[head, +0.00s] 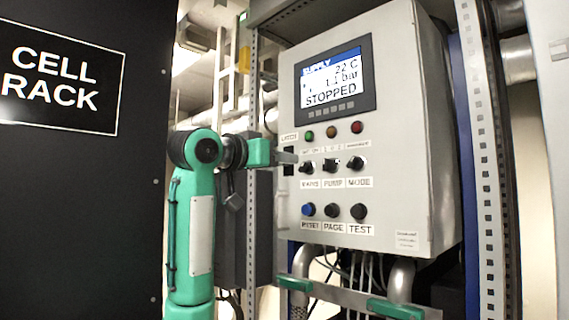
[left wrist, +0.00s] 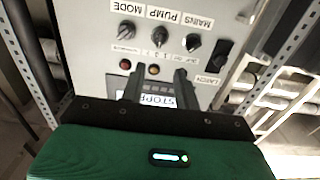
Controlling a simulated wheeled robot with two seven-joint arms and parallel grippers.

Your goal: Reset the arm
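My left gripper (head: 290,157) is in front of the left edge of a grey control panel (head: 425,130). In the left wrist view, which is upside down, the two fingers of the left gripper (left wrist: 157,85) stand apart with nothing between them. Part of the display (left wrist: 160,100) shows behind them. A dark latch (left wrist: 221,52) sits to the right of the fingers, apart from them in that picture. Whether the fingers touch the panel is not clear. My right gripper is in neither view.
The display (head: 333,77) reads STOPPED. Below it are three lamps, the MAINS (head: 306,167), PUMP (head: 331,164) and MODE (head: 357,163) knobs, and a blue lower-left button (head: 308,210). A black CELL RACK cabinet (head: 80,200) stands left. Pipes with green handles (head: 398,309) run below the panel.

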